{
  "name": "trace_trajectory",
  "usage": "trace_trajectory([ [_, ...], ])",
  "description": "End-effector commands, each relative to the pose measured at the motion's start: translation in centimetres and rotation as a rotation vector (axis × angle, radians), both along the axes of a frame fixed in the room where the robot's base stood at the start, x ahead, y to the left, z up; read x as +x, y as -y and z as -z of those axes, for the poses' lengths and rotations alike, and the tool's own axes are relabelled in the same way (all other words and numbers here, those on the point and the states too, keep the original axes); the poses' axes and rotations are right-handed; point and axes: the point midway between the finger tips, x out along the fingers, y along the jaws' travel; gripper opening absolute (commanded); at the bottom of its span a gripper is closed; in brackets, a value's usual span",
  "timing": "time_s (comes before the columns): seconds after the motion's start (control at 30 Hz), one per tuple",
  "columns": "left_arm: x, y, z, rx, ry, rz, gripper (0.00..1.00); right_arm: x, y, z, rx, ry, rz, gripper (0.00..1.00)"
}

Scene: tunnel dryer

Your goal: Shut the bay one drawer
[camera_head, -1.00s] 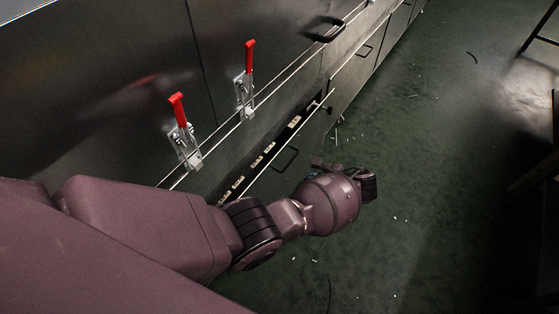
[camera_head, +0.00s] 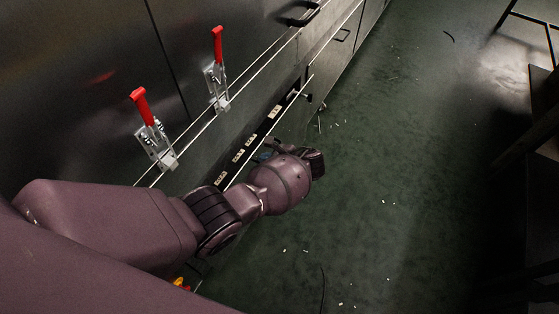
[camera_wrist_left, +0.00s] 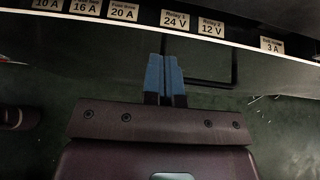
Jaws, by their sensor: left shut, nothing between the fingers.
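The bay one drawer (camera_head: 290,124) stands partly open low on the cabinet front, with a row of pale labels visible inside. In the left wrist view its front (camera_wrist_left: 90,38) lies just ahead of my fingers, and labels such as 24 V and 12 V show behind its edge. A dark bar handle (camera_wrist_left: 234,68) on that front sits behind and right of the fingers. My left gripper (camera_head: 265,154) is close in front of the drawer front; its blue fingertips (camera_wrist_left: 165,60) are together and empty. I cannot tell whether they touch the front. My right gripper is out of view.
Two toggle clamps with red handles (camera_head: 141,105) (camera_head: 217,46) are on the cabinet above the drawer. Another dark handle (camera_head: 300,17) is farther along. The green floor (camera_head: 390,170) is open to the right, with scattered bits. Dark furniture (camera_head: 540,100) stands at the right edge.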

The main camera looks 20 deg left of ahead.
Motion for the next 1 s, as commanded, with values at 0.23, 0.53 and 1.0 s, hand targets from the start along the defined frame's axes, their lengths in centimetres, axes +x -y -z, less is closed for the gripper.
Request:
trace_trajectory([
  [0.23, 0.6, -1.9, -0.3, -0.002, 0.004, 0.001, 0.00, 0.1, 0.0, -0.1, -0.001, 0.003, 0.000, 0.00],
  [0.53, 0.6, -2.2, -0.3, -0.002, 0.004, 0.001, 0.00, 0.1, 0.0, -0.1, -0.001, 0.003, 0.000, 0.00],
  [1.0, 1.2, -4.8, -0.4, 0.000, 0.005, 0.001, 0.00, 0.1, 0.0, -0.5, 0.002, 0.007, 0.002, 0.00],
])
